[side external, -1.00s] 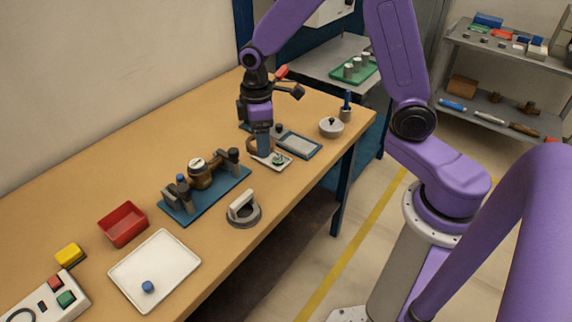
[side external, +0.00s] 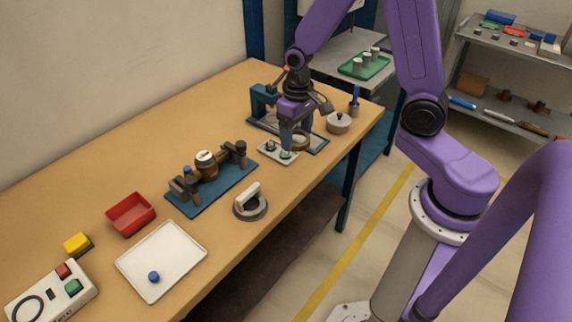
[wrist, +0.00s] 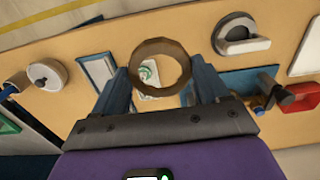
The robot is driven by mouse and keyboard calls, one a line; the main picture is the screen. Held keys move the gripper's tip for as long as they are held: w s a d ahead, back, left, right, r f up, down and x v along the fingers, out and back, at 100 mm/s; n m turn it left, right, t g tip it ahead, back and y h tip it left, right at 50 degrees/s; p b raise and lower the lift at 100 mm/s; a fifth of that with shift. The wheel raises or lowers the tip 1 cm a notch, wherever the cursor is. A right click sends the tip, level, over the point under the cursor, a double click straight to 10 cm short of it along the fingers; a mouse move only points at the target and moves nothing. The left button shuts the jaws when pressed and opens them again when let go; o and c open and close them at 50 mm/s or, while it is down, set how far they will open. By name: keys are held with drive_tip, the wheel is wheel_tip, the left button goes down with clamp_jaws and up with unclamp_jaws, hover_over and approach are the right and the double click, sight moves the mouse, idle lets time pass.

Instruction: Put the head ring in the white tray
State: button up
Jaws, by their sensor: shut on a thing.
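The head ring, a brown band, is held between the two fingers of my gripper in the wrist view (wrist: 160,64). In the side view the ring (side external: 302,141) shows beside the fingers of my gripper (side external: 294,140), above the far part of the bench. My gripper is shut on it. The white tray (side external: 178,249) lies at the near left of the bench, well away from my gripper, with a small blue piece (side external: 153,277) in it. Part of the white tray also shows at the right edge of the wrist view (wrist: 309,52).
A blue fixture with a brass meter (side external: 206,170) and a round base with a pale handle (side external: 250,203) stand between my gripper and the tray. A red bin (side external: 131,216) is behind the tray. A small white plate (side external: 269,149) lies near my gripper; a lidded pot (side external: 338,123) is beyond.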

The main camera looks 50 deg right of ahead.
drive_tip(key=s+a+r, duration=0.1)
drive_tip(key=s+a, duration=0.2)
drive_tip(key=a, duration=1.1)
drive_tip(key=s+a+r, duration=0.1)
drive_tip(key=s+a, duration=0.1)
drive_tip(key=a, duration=1.1)
hover_over(182, 256)
wheel_tip(182, 256, down, 10)
drive_tip(key=shift+s+d+r, duration=0.15)
drive_tip(key=shift+f, duration=0.25)
drive_tip(key=shift+w+f, duration=0.2)
drive_tip(key=shift+f, duration=1.3)
drive_tip(key=shift+f, duration=0.6)
